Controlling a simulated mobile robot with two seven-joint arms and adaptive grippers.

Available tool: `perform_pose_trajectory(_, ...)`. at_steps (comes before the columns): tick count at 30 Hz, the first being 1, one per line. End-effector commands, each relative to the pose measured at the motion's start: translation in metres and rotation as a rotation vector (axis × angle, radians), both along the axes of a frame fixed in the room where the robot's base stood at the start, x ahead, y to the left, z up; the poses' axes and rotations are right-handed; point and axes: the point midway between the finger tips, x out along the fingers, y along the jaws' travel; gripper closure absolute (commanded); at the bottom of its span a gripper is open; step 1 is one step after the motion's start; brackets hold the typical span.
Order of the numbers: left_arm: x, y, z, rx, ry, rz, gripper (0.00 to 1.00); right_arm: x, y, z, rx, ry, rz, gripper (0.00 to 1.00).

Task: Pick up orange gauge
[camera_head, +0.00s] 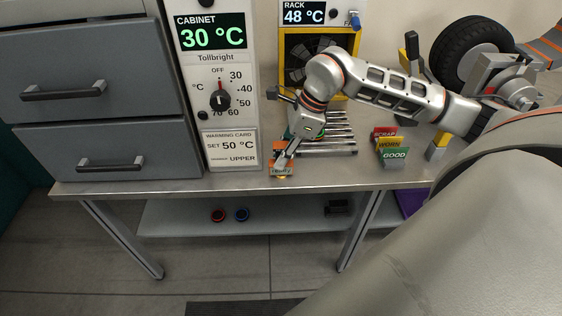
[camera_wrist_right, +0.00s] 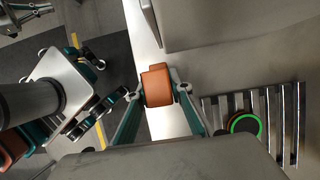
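The orange gauge (camera_wrist_right: 157,86) shows in the right wrist view as a small orange block between my right fingertips. Both fingertips lie against its sides with no clear gap. In the head view, an orange piece with a small label (camera_head: 281,172), seemingly the gauge, is at the table's front edge, directly under my right gripper (camera_head: 284,160). The right fingers point down and partly cover it. I cannot tell whether it is lifted off the surface. My left gripper does not show in the head view.
A rack of metal bars (camera_head: 328,146) lies right of the gripper; a green ring (camera_wrist_right: 245,124) is there in the wrist view. The cabinet panel (camera_head: 231,150) stands close on the left. SCRAP, WORN and GOOD cards (camera_head: 393,157) and a tyre (camera_head: 470,50) are to the right.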

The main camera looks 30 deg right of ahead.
Motion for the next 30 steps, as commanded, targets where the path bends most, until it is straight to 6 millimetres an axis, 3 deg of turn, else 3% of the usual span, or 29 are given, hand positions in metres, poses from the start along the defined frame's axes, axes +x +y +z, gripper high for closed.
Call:
perform_pose_trajectory(17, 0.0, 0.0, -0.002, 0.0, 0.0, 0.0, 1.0, -0.002, -0.005, 0.009, -0.001, -0.002, -0.001, 1.0)
perform_pose_trajectory(30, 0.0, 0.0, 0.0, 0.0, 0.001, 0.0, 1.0, -0.002, -0.005, 0.074, -0.001, -0.004, -0.001, 1.0)
